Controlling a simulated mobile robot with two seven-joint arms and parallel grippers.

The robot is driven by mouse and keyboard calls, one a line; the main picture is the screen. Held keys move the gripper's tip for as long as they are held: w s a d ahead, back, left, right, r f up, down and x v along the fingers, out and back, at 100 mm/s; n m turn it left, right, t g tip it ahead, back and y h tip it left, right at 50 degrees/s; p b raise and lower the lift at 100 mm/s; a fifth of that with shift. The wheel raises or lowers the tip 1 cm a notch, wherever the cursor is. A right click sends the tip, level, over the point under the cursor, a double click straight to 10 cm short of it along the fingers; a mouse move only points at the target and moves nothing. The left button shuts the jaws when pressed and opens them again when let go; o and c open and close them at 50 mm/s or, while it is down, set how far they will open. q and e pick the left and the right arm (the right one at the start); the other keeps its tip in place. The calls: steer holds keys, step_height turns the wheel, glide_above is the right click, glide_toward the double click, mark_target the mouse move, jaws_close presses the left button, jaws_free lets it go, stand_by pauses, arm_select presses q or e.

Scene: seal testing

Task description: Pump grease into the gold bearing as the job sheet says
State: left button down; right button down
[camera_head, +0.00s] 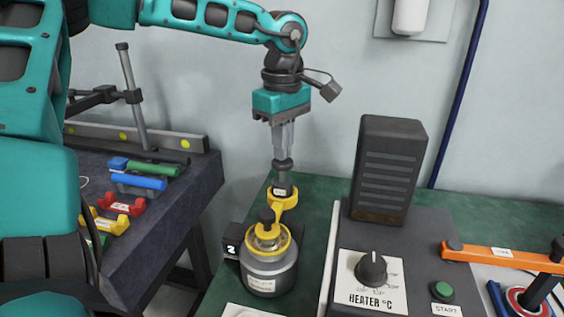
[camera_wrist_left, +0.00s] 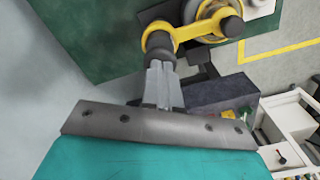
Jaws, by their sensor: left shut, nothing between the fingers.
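A grey pot (camera_head: 268,274) with a gold-yellow ring around its top stands on the green bench beside a black "2" tag (camera_head: 232,248). A yellow lever (camera_head: 287,203) reaches from a dark knob at the pot's centre to a dark post with a rounded top (camera_head: 283,166). My left gripper (camera_head: 283,155) points down, its fingers shut and empty, right at the top of this post. The left wrist view shows the shut fingertips (camera_wrist_left: 162,66) close to the post and lever (camera_wrist_left: 160,40); I cannot tell whether they touch. I cannot identify the gold bearing for certain, nor read a job sheet. My right gripper is not in view.
A heater unit (camera_head: 372,300) with a dial and a green START button (camera_head: 443,291) stands right of the pot. An orange bar (camera_head: 505,257) lies at far right. A dark table (camera_head: 190,195) at left holds blue, green, red and yellow pieces.

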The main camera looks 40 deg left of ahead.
arm_select(q)
steer(key=shift+f+b, duration=0.95)
steer(key=shift+f, duration=0.35)
steer(key=shift+r, duration=0.1)
steer(key=shift+r+p, duration=1.4)
steer(key=shift+r, duration=0.45)
step_height(320, 180, up, 6)
steer(key=p, duration=0.4)
